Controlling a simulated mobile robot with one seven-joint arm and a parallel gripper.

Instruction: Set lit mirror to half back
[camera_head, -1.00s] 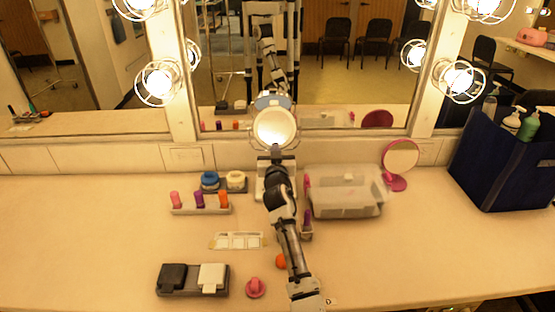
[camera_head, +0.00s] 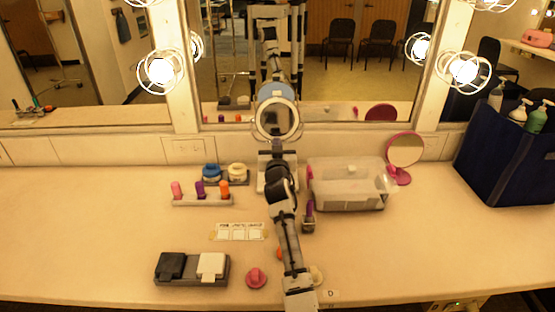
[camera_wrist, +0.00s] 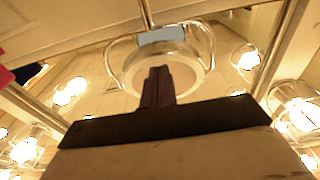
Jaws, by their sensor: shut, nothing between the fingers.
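The lit mirror (camera_head: 268,121) is a round tabletop mirror with a pale rim and a blue-grey upper part. It stands at the back middle of the counter, in front of the wall mirror, and its face shows a reflection. In the wrist view its round head (camera_wrist: 193,57) is right behind my fingers. My gripper (camera_wrist: 158,72) is shut and empty, with its tips overlapping the lower part of the mirror head. I cannot tell whether they touch it. In the head view my arm hides much of the stand, and the fingertips are hard to make out.
A clear bin (camera_head: 347,191) and a pink hand mirror (camera_head: 405,150) stand to the right. A lipstick rack (camera_head: 202,201) and two small jars are left. A dark blue caddy (camera_head: 505,150) is far right.

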